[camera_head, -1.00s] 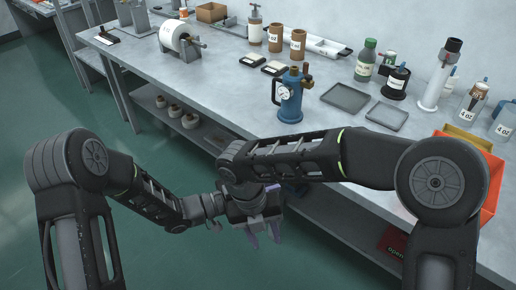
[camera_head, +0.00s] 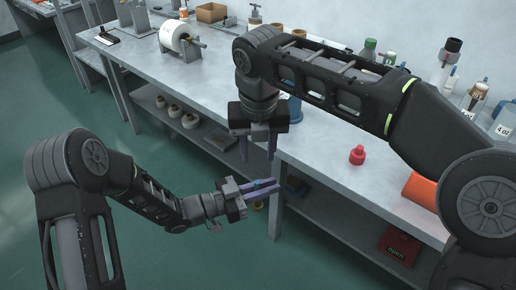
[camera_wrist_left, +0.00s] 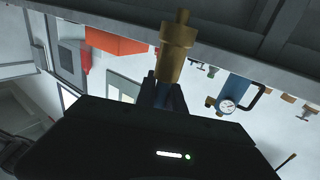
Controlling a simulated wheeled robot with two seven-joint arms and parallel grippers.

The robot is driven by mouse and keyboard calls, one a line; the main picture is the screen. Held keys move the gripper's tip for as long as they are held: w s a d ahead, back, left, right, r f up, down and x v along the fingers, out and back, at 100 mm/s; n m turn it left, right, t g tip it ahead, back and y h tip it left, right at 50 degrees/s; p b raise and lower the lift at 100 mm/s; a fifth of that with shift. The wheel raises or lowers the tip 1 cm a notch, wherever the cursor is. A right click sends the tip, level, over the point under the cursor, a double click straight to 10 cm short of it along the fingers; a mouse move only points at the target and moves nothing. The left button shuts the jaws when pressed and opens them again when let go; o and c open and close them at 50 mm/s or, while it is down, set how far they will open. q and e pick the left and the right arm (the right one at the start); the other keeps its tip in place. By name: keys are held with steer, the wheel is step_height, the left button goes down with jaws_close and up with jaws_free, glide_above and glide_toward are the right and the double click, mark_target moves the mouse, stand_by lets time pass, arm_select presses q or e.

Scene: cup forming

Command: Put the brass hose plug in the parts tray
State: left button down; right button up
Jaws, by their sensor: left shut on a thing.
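In the left wrist view a brass hose plug (camera_wrist_left: 177,42) stands out from between the fingers of my left gripper, which is shut on it. In the head view my left gripper (camera_head: 270,187) is in front of the bench edge, below the tabletop level in the picture; the plug is hard to make out there. My right gripper (camera_head: 258,158) is empty, with its fingers apart and pointing down, just above the left one in the picture. The flat grey trays on the bench are hidden behind my right arm in the head view.
A blue gauge pump (camera_wrist_left: 235,92) stands on the bench (camera_head: 215,82), mostly hidden in the head view. A red knobbed piece (camera_head: 357,156) and an orange bin (camera_head: 420,189) are on the right. A shelf with a red "open" box (camera_head: 397,243) runs below.

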mark_target(257, 182)
steer(key=f, duration=0.4)
steer(key=w+f, duration=0.1)
steer(key=f, duration=0.6)
steer(key=shift+w+a+f, duration=0.15)
steer(key=shift+w+f, duration=0.25)
jaws_close()
arm_select(q)
steer(key=c, duration=1.3)
jaws_free()
steer(key=shift+c, duration=0.2)
steer(key=v, duration=1.2)
steer(key=shift+w+f, duration=0.1)
